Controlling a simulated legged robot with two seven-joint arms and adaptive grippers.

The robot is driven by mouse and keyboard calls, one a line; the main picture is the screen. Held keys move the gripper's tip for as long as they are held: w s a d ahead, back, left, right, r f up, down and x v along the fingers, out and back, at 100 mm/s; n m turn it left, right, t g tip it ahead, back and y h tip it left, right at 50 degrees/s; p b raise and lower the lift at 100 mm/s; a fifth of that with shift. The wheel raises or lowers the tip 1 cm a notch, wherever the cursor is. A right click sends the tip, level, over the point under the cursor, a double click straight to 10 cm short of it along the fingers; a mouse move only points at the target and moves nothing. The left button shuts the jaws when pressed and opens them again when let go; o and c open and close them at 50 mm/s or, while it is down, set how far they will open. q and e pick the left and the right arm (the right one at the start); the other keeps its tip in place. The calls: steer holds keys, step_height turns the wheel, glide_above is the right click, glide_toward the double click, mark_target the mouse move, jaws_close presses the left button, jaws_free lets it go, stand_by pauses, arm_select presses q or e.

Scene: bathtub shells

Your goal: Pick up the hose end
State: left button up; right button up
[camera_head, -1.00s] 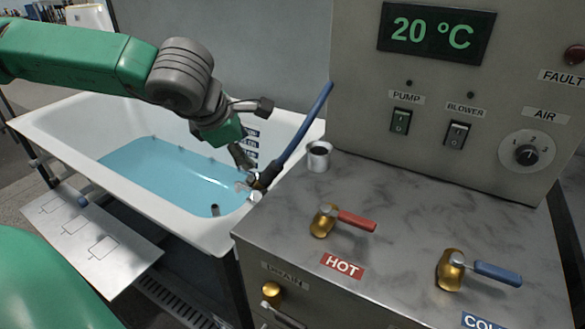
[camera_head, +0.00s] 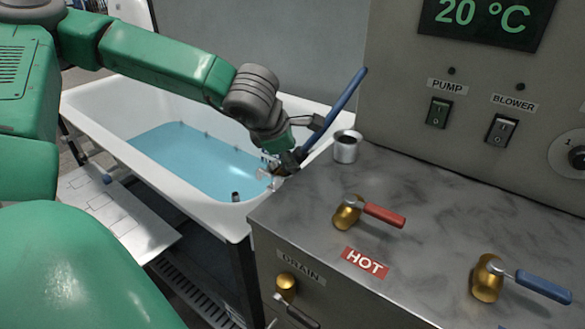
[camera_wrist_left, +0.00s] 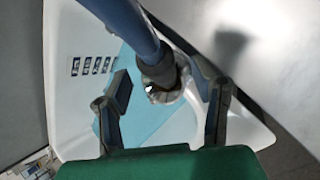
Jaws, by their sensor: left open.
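The blue hose (camera_head: 342,102) slants down to the tub's near right corner and ends in a dark fitting, the hose end (camera_head: 289,163). In the left wrist view the hose (camera_wrist_left: 128,22) comes from the top, and its dark collar and pale metal tip (camera_wrist_left: 160,82) lie between my fingers. My left gripper (camera_head: 280,160) is at the hose end in the head view, partly hidden by its own wrist. In the left wrist view its two fingers (camera_wrist_left: 165,92) are spread on either side of the hose end, with gaps visible. My right gripper is not in view.
The white bathtub (camera_head: 100,97) holds blue water (camera_head: 190,155). On the right, the grey console (camera_head: 420,215) carries a metal cup (camera_head: 346,147), a red HOT lever (camera_head: 384,214) and a blue lever (camera_head: 543,287). A pale step (camera_head: 120,215) lies along the tub's near side.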

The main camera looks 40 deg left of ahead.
arm_select(q)
steer(key=x, duration=0.3)
steer(key=shift+a, duration=0.25)
steer(key=shift+s, duration=0.1)
steer(key=shift+d+r, duration=0.1)
steer(key=shift+d, duration=0.1)
jaws_close()
